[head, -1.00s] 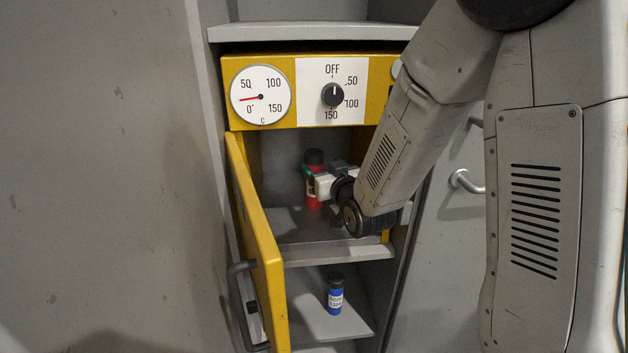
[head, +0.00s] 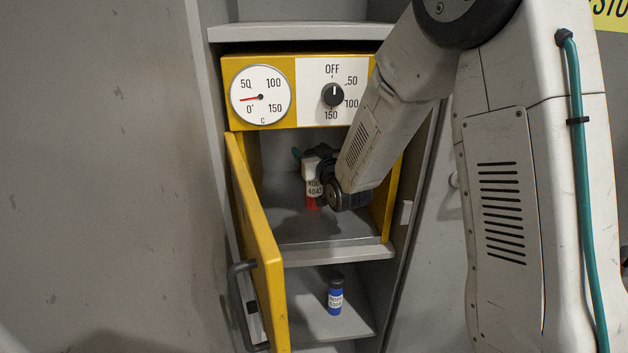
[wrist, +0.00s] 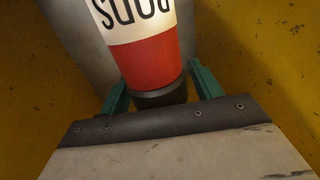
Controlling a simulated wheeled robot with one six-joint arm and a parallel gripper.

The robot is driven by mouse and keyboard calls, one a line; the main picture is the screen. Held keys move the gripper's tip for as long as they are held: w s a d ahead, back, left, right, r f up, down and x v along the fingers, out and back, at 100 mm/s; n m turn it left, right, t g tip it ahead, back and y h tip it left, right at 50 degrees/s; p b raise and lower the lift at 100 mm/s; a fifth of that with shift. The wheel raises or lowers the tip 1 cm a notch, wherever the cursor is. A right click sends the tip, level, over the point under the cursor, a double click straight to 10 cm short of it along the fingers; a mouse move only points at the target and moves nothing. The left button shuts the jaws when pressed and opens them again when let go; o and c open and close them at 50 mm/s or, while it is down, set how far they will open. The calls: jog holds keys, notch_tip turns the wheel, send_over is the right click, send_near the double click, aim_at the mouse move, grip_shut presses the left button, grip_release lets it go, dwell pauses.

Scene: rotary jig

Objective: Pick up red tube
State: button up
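The red tube (head: 313,203) has a white label and stands upright on the shelf inside the yellow cabinet. In the head view my gripper (head: 306,158) is at its upper part and hides its black cap. In the wrist view the red tube (wrist: 148,66) is between the green fingers of my gripper (wrist: 160,88), one on each side of it near the black cap. The fingers are very close to the tube. I cannot tell whether they touch it.
The yellow cabinet door (head: 262,255) stands open at the left. A blue tube (head: 335,297) stands on the lower shelf. Above the opening are a round gauge (head: 262,95) and a black knob (head: 333,95) turned to OFF. The cabinet's side walls are close to my gripper.

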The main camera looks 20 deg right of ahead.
grip_shut()
jog(key=shift+r, duration=0.1)
